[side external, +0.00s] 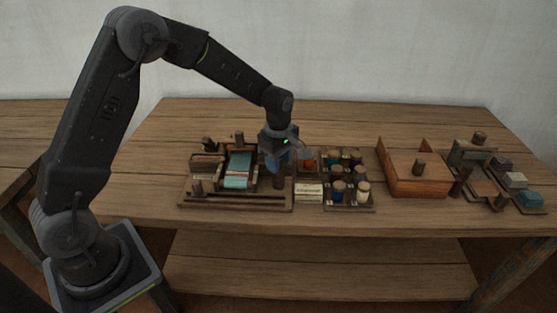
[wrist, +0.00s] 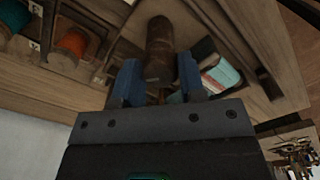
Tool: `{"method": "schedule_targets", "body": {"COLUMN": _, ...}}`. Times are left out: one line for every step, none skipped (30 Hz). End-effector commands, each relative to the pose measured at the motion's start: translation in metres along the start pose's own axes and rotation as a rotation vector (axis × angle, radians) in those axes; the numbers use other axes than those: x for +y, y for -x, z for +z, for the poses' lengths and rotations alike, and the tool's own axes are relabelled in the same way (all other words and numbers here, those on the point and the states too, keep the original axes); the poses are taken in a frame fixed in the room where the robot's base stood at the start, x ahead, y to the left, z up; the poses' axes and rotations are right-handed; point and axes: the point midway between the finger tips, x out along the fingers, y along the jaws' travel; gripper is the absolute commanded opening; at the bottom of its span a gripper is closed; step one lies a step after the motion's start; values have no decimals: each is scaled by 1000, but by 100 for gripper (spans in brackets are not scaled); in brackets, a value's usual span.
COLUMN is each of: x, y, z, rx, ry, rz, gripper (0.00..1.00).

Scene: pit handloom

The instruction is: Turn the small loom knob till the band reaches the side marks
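The small loom (side external: 190,207) stands on the table at the left, with a turquoise band (side external: 238,171) across its middle. The band also shows partly in the wrist view (wrist: 224,74), right of the fingers. A brown upright wooden knob (wrist: 159,45) stands at the loom's right side, under my gripper (side external: 278,163). In the wrist view my gripper's blue fingers (wrist: 158,75) are on both sides of the knob's near end. I cannot make out the side marks.
A rack of thread spools (side external: 338,187) stands close right of the loom, with an orange spool (wrist: 72,43) near my fingers. A wooden box (side external: 412,188) and several small blocks are farther right. The table's front strip (side external: 230,220) is clear.

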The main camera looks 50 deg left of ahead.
Motion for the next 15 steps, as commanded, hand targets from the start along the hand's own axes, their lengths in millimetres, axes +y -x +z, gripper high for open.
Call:
{"method": "schedule_targets", "body": {"x": 0, "y": 0, "z": 0, "rx": 0, "ry": 0, "rz": 0, "gripper": 32}}
{"method": "schedule_targets", "body": {"x": 0, "y": 0, "z": 0, "rx": 0, "ry": 0, "rz": 0, "gripper": 29}}
{"method": "schedule_targets", "body": {"x": 0, "y": 0, "z": 0, "rx": 0, "ry": 0, "rz": 0, "gripper": 26}}
{"method": "schedule_targets", "body": {"x": 0, "y": 0, "z": 0, "rx": 0, "ry": 0, "rz": 0, "gripper": 23}}
{"method": "schedule_targets", "body": {"x": 0, "y": 0, "z": 0, "rx": 0, "ry": 0, "rz": 0, "gripper": 20}}
{"method": "schedule_targets", "body": {"x": 0, "y": 0, "z": 0, "rx": 0, "ry": 0, "rz": 0, "gripper": 16}}
{"method": "schedule_targets", "body": {"x": 0, "y": 0, "z": 0, "rx": 0, "ry": 0, "rz": 0, "gripper": 13}}
{"method": "schedule_targets", "body": {"x": 0, "y": 0, "z": 0, "rx": 0, "ry": 0, "rz": 0, "gripper": 11}}
{"method": "schedule_targets", "body": {"x": 0, "y": 0, "z": 0, "rx": 0, "ry": 0, "rz": 0, "gripper": 11}}
{"method": "schedule_targets", "body": {"x": 0, "y": 0, "z": 0, "rx": 0, "ry": -1, "rz": 0, "gripper": 11}}
{"method": "schedule_targets", "body": {"x": 0, "y": 0, "z": 0, "rx": 0, "ry": -2, "rz": 0, "gripper": 11}}
{"method": "schedule_targets", "body": {"x": 0, "y": 0, "z": 0, "rx": 0, "ry": -6, "rz": 0, "gripper": 11}}
{"method": "schedule_targets", "body": {"x": 0, "y": 0, "z": 0, "rx": 0, "ry": -9, "rz": 0, "gripper": 11}}
{"method": "schedule_targets", "body": {"x": 0, "y": 0, "z": 0, "rx": 0, "ry": -14, "rz": 0, "gripper": 11}}
{"method": "schedule_targets", "body": {"x": 0, "y": 0, "z": 0, "rx": 0, "ry": -23, "rz": 0, "gripper": 11}}
